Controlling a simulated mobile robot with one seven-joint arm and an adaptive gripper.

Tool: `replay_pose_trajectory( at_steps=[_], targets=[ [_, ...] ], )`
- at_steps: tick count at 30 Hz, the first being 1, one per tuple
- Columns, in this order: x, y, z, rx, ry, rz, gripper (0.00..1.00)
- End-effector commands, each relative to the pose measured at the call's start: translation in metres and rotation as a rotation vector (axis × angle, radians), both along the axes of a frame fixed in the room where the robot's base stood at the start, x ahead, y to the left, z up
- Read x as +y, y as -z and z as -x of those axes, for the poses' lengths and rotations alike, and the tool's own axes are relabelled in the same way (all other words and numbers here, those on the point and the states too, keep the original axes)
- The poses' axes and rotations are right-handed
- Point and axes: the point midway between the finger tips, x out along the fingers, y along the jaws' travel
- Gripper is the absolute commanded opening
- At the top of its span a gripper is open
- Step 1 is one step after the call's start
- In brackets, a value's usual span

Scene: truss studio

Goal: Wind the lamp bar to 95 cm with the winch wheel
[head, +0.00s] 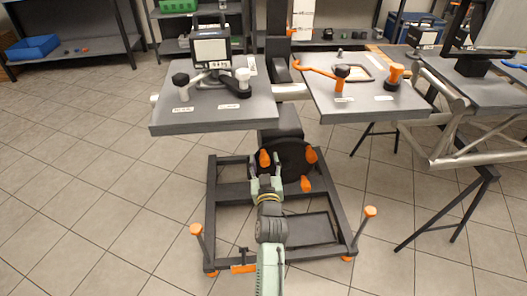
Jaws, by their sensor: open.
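The winch wheel (289,153) is a black disc with orange knobs, low on the dark column between two grey panels. Orange knobs also show at the wheel's upper right and lower right. A pale horizontal tube (290,91) joins the panels; I cannot tell whether it is the lamp bar. No height reading is legible.
The left grey panel (165,117) carries a display unit (211,48) and black and white knobs. The right grey panel (375,103) carries an orange lever and orange knob. A dark floor frame (211,215) with upright orange-tipped posts surrounds my arm. Tiled floor at left is clear.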

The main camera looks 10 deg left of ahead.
Motion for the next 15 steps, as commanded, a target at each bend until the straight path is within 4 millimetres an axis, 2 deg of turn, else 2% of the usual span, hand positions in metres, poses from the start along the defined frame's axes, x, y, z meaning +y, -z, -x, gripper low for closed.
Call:
replay_pose_trajectory(
  at_steps=[11,15],
  targets=[
    [-0.0003,-0.0001,0.0013,0.0,0.0,0.0,0.48],
    [-0.0003,-0.0001,0.0013,0.0,0.0,0.0,0.39]
  ],
)
